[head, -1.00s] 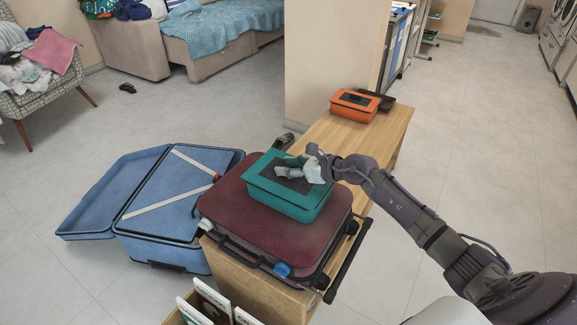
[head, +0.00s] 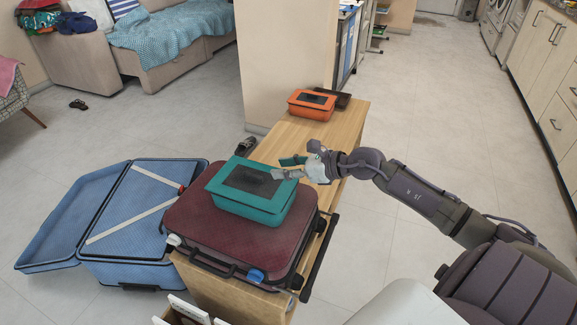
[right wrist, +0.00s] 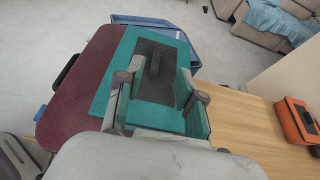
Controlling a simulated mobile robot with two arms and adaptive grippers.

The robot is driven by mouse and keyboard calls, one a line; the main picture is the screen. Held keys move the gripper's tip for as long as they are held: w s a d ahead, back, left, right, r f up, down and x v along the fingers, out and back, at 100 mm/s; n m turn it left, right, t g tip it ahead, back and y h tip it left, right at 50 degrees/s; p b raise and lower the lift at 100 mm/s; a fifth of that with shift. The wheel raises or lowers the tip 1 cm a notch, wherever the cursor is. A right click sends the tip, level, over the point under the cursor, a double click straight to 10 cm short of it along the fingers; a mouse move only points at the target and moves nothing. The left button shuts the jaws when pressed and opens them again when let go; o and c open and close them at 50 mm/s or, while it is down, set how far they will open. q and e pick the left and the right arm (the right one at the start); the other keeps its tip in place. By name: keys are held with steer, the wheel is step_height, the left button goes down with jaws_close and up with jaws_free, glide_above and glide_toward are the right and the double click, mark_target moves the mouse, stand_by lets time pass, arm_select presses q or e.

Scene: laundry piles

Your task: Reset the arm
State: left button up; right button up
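My right arm reaches in from the right in the head view. Its gripper (head: 284,167) is open, with the two fingers apart and nothing seen between them. It is beside the upper right edge of a teal box with a dark panel on top (head: 248,205). The box lies on a closed maroon suitcase (head: 195,225). In the right wrist view the open fingers (right wrist: 158,88) show in front of the teal box (right wrist: 118,65); I cannot tell whether they touch it. My left gripper is not in view.
The suitcase rests on a wooden bench (head: 335,130). An orange box (head: 311,113) and a dark tray stand at its far end. An open blue suitcase (head: 120,215) lies on the floor at left. A beige pillar (head: 280,60) is behind. Floor at right is clear.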

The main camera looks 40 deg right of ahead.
steer(key=shift+s+d+r, duration=0.25)
steer(key=shift+s, duration=0.2)
stand_by(0.3)
